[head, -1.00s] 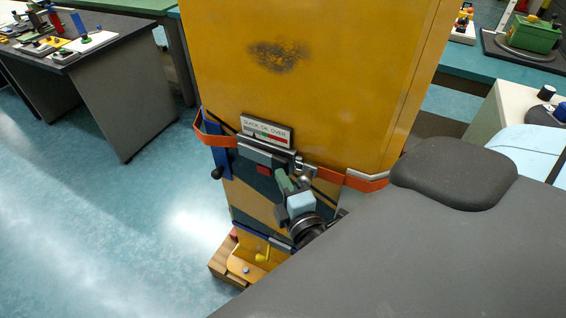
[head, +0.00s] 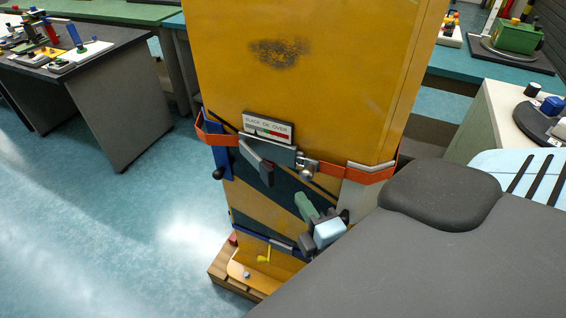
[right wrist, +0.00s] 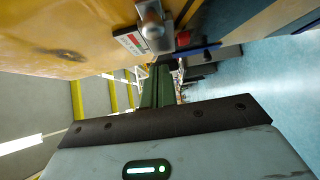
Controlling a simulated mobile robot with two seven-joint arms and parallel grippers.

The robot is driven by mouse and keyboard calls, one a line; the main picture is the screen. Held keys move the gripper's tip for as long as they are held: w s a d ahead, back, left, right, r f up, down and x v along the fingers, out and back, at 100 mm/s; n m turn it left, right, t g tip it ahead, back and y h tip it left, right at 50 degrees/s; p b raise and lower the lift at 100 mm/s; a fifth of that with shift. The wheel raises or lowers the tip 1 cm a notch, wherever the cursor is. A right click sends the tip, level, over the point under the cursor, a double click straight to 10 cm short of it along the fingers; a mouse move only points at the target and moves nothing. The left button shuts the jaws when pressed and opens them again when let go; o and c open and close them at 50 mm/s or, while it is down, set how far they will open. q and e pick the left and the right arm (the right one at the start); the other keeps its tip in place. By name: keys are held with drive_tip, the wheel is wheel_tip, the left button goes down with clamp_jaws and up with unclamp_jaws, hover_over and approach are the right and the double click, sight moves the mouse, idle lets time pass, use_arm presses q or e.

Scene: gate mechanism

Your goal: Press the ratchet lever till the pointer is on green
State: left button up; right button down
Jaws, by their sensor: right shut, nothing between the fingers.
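The ratchet (head: 283,155) sits on an orange strap (head: 330,172) around a yellow cabinet. Its grey lever (head: 256,162) slants down and outward to a dark end. Above it is a gauge plate (head: 268,129) reading slack, ok, over, with white, green and red bands; the pointer is too small to read. The plate also shows in the right wrist view (right wrist: 130,42), partly behind a metal ratchet part (right wrist: 151,25). My right gripper (head: 303,199) has green fingers, shut and empty, below and right of the lever and apart from it. My left gripper is not in view.
The yellow cabinet (head: 310,90) stands on a wooden pallet (head: 222,272). A blue bar (head: 220,160) with a dark knob is at its left edge. A lower blue strap (head: 255,236) crosses it. Tables stand left and right; floor on the left is clear.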

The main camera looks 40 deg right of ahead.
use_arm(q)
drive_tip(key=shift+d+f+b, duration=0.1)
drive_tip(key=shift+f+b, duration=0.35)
use_arm(e)
drive_tip(key=shift+s+d+r, duration=0.1)
drive_tip(key=shift+s+d, duration=0.05)
drive_tip(key=shift+s, duration=1.4)
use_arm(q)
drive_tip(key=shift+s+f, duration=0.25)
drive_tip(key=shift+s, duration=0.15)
